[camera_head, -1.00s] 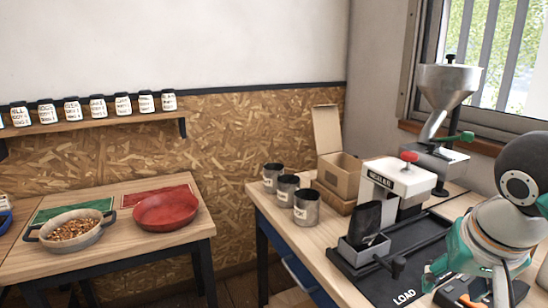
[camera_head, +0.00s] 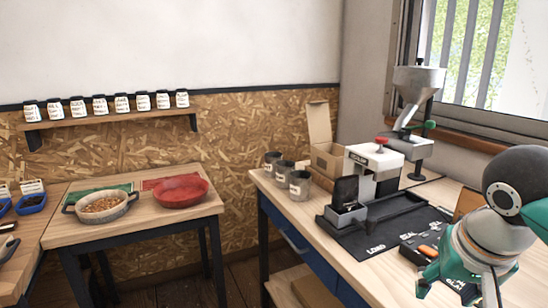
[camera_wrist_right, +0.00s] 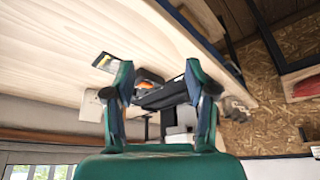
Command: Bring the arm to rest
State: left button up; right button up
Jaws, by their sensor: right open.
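My right arm comes in at the lower right of the head view. Its teal right gripper (camera_head: 446,292) hangs at the front edge of the wooden workbench, its tips near the bottom of the picture. In the right wrist view the two fingers of the gripper (camera_wrist_right: 158,85) stand apart with nothing between them. Beyond them the bench top (camera_wrist_right: 60,50) shows tilted and partly upside down. My left arm and gripper are not in view.
On the bench are a black mat (camera_head: 372,238), a white sealing machine (camera_head: 374,158), metal cans (camera_head: 300,186), a cardboard box (camera_head: 326,158) and a grinder (camera_head: 418,85). A side table at left bears a pan of beans (camera_head: 102,207) and a red pan (camera_head: 181,191).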

jog(key=w+a+f+n+g+y, duration=0.1)
jog(key=w+a+f, duration=0.2)
jog(key=f, duration=0.3)
jog(key=w+a+f+n, duration=0.1)
jog(key=w+a+f, duration=0.15)
jog(key=f, duration=0.25)
jog(key=a+f+n+g+y, duration=0.1)
jog(key=a+f+y, duration=0.15)
jog(key=f, duration=0.85)
jog(key=a+f+n+g+y, duration=0.1)
jog(key=a+f, duration=0.3)
jog(key=f, duration=0.7)
jog(key=s+a+f+m+y, duration=0.1)
jog(key=s+f, duration=0.6)
jog(key=f, duration=0.3)
jog(key=s+a+f+m, duration=0.1)
jog(key=s+f, duration=0.6)
jog(key=f, duration=0.3)
pick_arm(q)
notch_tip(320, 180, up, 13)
jog(key=p, duration=1.3)
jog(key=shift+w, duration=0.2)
pick_arm(e)
notch_tip(320, 180, up, 13)
jog(key=s, duration=0.1)
jog(key=shift+g, duration=0.3)
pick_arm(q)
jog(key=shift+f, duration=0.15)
pick_arm(e)
jog(key=shift+a, duration=0.1)
